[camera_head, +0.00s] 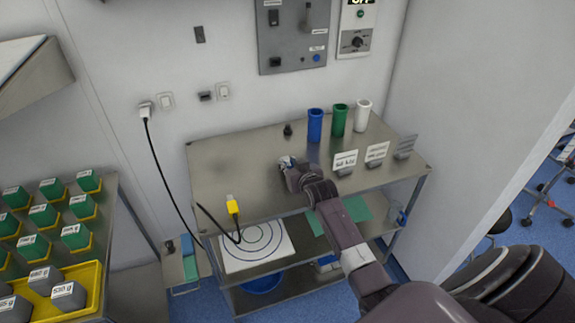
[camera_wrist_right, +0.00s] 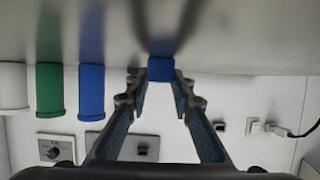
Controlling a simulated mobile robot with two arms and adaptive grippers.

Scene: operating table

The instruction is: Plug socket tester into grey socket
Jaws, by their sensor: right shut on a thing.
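My right gripper (camera_head: 287,161) is over the steel table, with its fingers toward the wall. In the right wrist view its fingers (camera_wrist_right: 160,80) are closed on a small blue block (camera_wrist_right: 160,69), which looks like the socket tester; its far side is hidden. In the head view the block is too small to make out clearly. A small dark grey socket (camera_head: 206,96) is on the wall above the table's left end, apart from the gripper. It also shows in the right wrist view (camera_wrist_right: 220,126). My left gripper is not in view.
A white socket (camera_head: 223,91) is beside the grey one; a white plug (camera_head: 146,108) with a black cable is left. Blue (camera_head: 315,125), green (camera_head: 339,119) and white (camera_head: 362,115) cups stand at the back. A yellow connector (camera_head: 232,205) is at the table's front. The left tabletop is mostly clear.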

